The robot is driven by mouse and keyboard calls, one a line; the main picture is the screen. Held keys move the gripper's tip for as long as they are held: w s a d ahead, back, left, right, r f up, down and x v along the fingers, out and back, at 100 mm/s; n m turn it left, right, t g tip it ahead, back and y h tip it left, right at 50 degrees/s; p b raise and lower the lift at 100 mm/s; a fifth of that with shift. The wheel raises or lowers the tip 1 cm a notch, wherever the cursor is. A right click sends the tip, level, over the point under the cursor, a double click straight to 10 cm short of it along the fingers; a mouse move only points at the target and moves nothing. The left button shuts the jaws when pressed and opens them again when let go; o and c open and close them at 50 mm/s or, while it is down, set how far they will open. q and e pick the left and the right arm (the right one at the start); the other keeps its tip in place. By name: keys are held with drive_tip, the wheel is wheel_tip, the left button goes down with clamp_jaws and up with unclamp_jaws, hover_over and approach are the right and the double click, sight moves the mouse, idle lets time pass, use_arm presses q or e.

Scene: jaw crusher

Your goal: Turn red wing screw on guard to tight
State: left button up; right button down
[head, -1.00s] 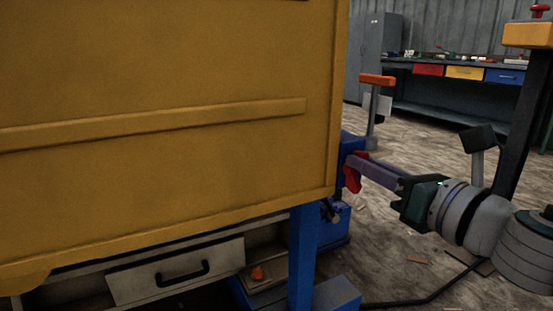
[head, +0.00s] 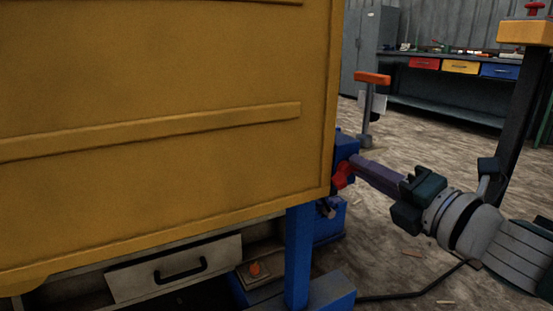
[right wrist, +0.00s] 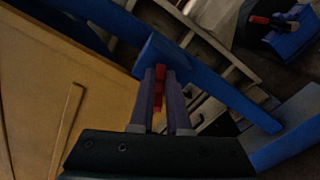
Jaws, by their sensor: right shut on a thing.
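The red wing screw (head: 342,176) sits by the blue bracket (head: 345,146) at the right edge of the large yellow guard (head: 170,170). My right gripper (head: 354,163) reaches in from the right with its long purple-grey fingers shut on the wing screw. In the right wrist view the red screw (right wrist: 159,90) shows between the two fingers, in front of a blue plate (right wrist: 160,55). The fingers hide part of the screw. My left gripper is not in view.
A blue leg (head: 299,255) stands below the guard, beside a drawer (head: 175,270) with a black handle. An orange-topped post (head: 372,79) and a workbench (head: 450,95) stand behind. A dark post (head: 520,110) rises at the right. The floor between is mostly open.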

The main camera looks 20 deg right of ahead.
drive_tip(key=m, duration=0.3)
drive_tip(key=m+p, duration=0.1)
drive_tip(key=m, duration=0.1)
drive_tip(key=shift+d+f, duration=0.1)
drive_tip(key=shift+f, duration=0.25)
drive_tip(key=shift+m, duration=0.3)
drive_tip(key=c, duration=0.9)
unclamp_jaws()
drive_tip(key=shift+s, duration=0.1)
drive_tip(key=s+p, duration=0.1)
drive_tip(key=s, duration=0.2)
drive_tip(key=s+p, duration=0.1)
drive_tip(key=s, duration=0.2)
drive_tip(key=s+p, duration=0.1)
drive_tip(key=s, duration=0.2)
drive_tip(key=shift+s+d, duration=0.4)
